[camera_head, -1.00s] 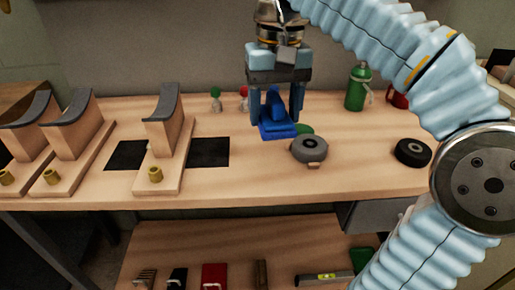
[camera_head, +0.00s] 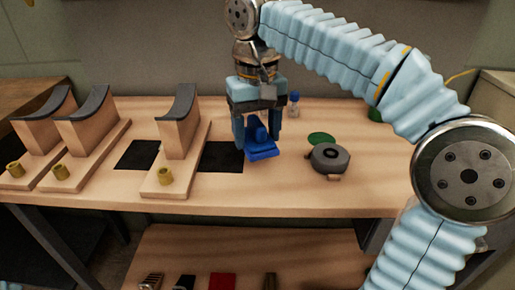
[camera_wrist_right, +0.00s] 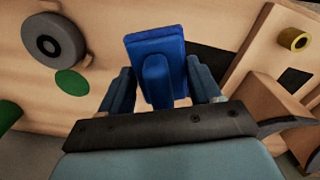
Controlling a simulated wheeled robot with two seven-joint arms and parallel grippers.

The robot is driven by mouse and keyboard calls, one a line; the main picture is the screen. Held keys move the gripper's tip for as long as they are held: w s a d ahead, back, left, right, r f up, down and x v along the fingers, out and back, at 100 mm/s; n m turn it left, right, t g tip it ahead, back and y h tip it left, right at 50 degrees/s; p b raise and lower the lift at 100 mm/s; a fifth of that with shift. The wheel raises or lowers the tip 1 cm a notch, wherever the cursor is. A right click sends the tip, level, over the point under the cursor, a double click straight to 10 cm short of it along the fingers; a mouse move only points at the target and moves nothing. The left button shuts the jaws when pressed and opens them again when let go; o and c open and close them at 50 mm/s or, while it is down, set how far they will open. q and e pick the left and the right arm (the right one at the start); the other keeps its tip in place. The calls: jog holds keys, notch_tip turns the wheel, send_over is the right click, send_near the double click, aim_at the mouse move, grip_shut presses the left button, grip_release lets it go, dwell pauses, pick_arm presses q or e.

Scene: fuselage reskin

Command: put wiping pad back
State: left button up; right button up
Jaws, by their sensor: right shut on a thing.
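The blue wiping pad (camera_head: 262,153) is in my right gripper (camera_head: 257,136), whose fingers are shut on its upright handle. The pad is at the right end of a dark rectangle on the bench; I cannot tell whether it touches the bench top. In the right wrist view the pad (camera_wrist_right: 155,45) shows beyond the fingers of the gripper (camera_wrist_right: 160,85), with its handle between them. My left gripper is not in view.
A green disc (camera_head: 321,139) and a grey tape roll (camera_head: 330,158) lie right of the pad. A wooden stand with a curved dark top (camera_head: 179,135) rises close on the left, with two more beyond. The bench (camera_head: 375,165) is bare right of the roll.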

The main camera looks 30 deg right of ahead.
aim_at(257, 116)
jog(key=shift+w+d+f, duration=0.15)
jog(key=shift+w+f, duration=0.05)
jog(key=shift+f, duration=0.1)
jog(key=f, duration=0.2)
jog(key=w+f+b, duration=0.1)
jog(key=f, duration=0.1)
jog(key=shift+d, duration=0.4)
jog(key=shift+f, duration=0.25)
jog(key=shift+f, duration=0.15)
jog(key=o, duration=1)
notch_tip(257, 116, up, 12)
jog(key=p, duration=0.3)
